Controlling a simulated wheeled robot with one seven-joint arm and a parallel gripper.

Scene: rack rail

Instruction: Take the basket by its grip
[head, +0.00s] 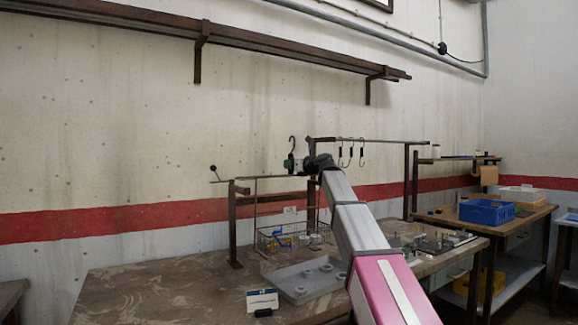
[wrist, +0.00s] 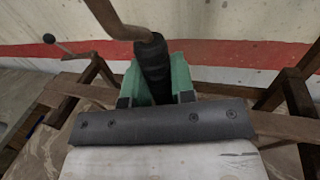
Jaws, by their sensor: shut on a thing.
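The wire basket (head: 276,251) has tall thin side wires and small items inside. It is low over the workbench in the head view; I cannot tell whether it touches the top. Its grip (head: 291,163) is a black sleeve below a dark hook (head: 292,143). My gripper (head: 296,165) is at the sleeve. In the wrist view my gripper (wrist: 158,85) has its green fingers on both sides of the black grip (wrist: 153,62), shut on it. The brown hook shank rises above the sleeve. The basket body is hidden in the wrist view.
A brown rack with a horizontal rail (head: 375,141) carries several hooks, just right of my gripper. A lower bar (head: 262,178) with a ball-ended rod stands at left. A grey tray (head: 300,290) lies on the workbench (head: 150,290). A blue crate (head: 487,211) is at right.

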